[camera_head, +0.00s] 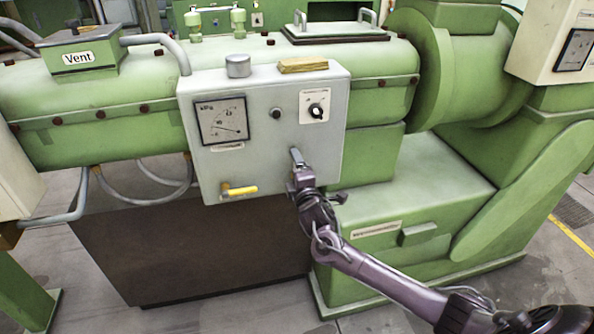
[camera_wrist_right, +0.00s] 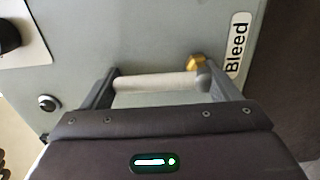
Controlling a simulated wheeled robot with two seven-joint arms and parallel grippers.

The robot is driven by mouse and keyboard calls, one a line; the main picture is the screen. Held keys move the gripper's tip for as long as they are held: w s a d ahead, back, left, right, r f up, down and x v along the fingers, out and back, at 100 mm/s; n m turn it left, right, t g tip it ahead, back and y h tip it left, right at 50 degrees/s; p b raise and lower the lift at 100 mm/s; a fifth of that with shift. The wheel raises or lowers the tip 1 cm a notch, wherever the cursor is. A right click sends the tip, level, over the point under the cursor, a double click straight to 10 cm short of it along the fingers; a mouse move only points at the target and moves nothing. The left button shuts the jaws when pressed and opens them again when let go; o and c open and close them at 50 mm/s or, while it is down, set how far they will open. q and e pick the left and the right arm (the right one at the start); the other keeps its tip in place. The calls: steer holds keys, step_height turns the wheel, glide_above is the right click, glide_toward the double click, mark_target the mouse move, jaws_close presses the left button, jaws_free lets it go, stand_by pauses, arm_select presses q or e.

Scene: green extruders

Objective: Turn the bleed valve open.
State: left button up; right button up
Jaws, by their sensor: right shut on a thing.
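The bleed valve's pale, rod-like handle (camera_wrist_right: 158,82) shows in the right wrist view, in front of the grey panel. A brass fitting (camera_wrist_right: 197,62) is at its right end, beside a white "Bleed" label (camera_wrist_right: 236,45). My right gripper (camera_wrist_right: 160,88) has a finger at each end of the handle and is shut on it. In the head view my right gripper (camera_head: 298,172) is at the lower right of the grey control box (camera_head: 250,165), and it hides most of the valve there. My left gripper is not in view.
The box carries a kPa gauge (camera_head: 222,120), a selector knob (camera_head: 316,110), a dark button (camera_head: 276,114) and a yellow lever (camera_head: 240,190) left of my gripper. A wooden block (camera_head: 303,65) and a grey cylinder (camera_head: 238,66) are on top. Green machinery (camera_head: 440,200) stands close on the right.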

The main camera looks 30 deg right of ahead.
steer(key=o, duration=1.3)
steer(key=shift+s, duration=0.1)
steer(key=b+v, duration=0.1)
steer(key=v, duration=0.6)
steer(key=shift+s+a+b, duration=0.1)
steer(key=shift+s+b, duration=0.2)
steer(key=shift+b, duration=0.05)
steer(key=shift+f, duration=0.15)
